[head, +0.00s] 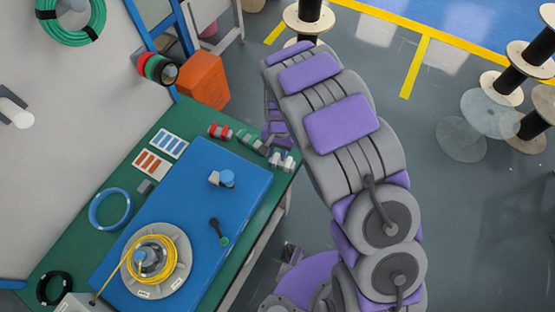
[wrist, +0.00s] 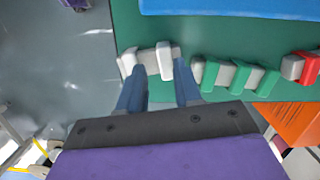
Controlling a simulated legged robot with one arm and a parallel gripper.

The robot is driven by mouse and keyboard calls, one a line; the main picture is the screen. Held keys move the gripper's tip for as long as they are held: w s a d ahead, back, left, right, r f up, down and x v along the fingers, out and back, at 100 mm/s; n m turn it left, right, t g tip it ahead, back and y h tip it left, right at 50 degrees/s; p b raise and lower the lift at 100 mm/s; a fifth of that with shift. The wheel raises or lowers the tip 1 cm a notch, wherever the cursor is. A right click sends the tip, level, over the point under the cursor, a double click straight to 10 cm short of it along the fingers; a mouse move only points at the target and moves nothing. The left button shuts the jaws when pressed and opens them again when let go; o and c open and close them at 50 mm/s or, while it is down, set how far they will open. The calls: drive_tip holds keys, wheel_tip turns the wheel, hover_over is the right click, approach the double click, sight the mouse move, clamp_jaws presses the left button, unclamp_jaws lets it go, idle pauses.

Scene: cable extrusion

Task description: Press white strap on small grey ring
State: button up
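In the wrist view my gripper (wrist: 159,68) has its two blue fingers apart. A white strap-like piece (wrist: 165,60) with a grey part beside it lies between and just beyond the fingertips, near the table corner. I cannot tell whether a finger touches it. The white pieces (head: 281,161) also show at the table's right corner in the head view. A small grey piece with a blue round top (head: 222,178) stands on the blue mat (head: 205,215); it may be the small grey ring, but its shape is unclear. My gripper is hidden behind my arm in the head view.
Green pieces (wrist: 225,75) and red pieces (wrist: 300,68) line the table edge beside the white ones. An orange bin (head: 203,80) stands behind the table.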

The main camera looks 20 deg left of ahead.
drive_tip(key=shift+a+f, duration=0.55)
drive_tip(key=shift+a, duration=0.25)
drive_tip(key=shift+d+f, duration=0.25)
drive_tip(key=shift+d, duration=0.55)
drive_tip(key=shift+a+f, duration=0.55)
drive_tip(key=shift+a, duration=0.1)
drive_tip(key=shift+d+r, duration=0.3)
drive_tip(key=shift+d, duration=0.2)
drive_tip(key=shift+a, duration=0.1)
